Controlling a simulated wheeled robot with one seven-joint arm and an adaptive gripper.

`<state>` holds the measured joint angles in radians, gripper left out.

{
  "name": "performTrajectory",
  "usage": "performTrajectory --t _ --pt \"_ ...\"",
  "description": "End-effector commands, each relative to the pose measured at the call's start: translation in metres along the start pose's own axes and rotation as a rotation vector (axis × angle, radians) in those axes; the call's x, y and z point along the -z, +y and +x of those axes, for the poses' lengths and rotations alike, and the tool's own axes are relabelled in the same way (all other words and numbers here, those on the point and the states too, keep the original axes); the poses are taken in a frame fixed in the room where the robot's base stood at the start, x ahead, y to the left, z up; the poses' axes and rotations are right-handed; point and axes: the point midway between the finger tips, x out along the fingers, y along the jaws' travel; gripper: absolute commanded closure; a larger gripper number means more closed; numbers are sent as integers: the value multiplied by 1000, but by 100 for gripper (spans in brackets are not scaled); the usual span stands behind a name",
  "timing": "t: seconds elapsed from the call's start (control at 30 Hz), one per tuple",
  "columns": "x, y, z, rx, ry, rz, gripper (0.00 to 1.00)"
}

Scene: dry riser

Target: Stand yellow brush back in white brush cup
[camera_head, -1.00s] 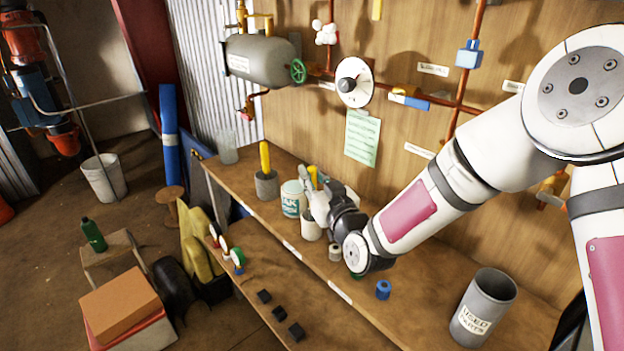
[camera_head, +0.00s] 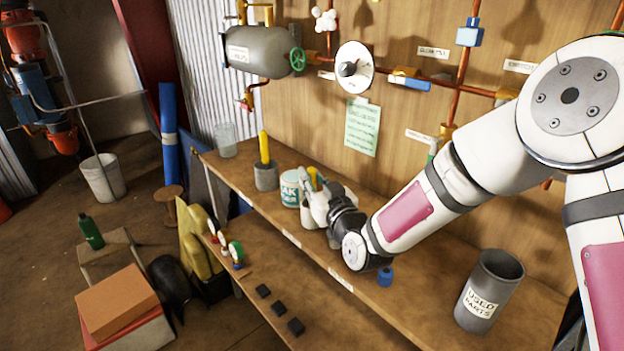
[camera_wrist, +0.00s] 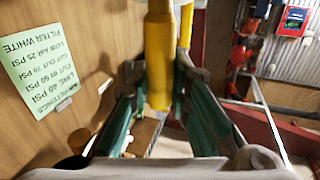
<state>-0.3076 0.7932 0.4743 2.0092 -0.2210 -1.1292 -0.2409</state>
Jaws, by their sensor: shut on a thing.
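The yellow brush (camera_wrist: 158,60) stands between the fingers of my gripper (camera_wrist: 160,75) in the wrist view, its rounded handle end toward the camera. In the head view only a bit of its handle (camera_head: 313,176) shows above my gripper (camera_head: 314,200). My gripper is shut on the brush over the bench. The white brush cup (camera_head: 308,219) is largely hidden under my gripper. The brush's lower end is hidden, so I cannot tell whether it is inside the cup.
A second yellow handle stands in a grey cup (camera_head: 266,177) to the left. A labelled tin (camera_head: 290,190) is close beside my gripper. A blue fitting (camera_head: 385,277) and a grey "used parts" bin (camera_head: 489,292) are to the right. The pipe board is behind.

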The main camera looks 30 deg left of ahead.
Motion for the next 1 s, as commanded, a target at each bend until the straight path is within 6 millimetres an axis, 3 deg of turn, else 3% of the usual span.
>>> performTrajectory --t 0.03,0.1,0.13,0.53,1.0 --pt "0 0 0 0 0 0 78" --pt "0 0 0 0 0 0 62" --pt "0 0 0 0 0 0 59" --pt "0 0 -7 0 -1 0 59" --pt "0 0 -93 0 -2 -1 59"
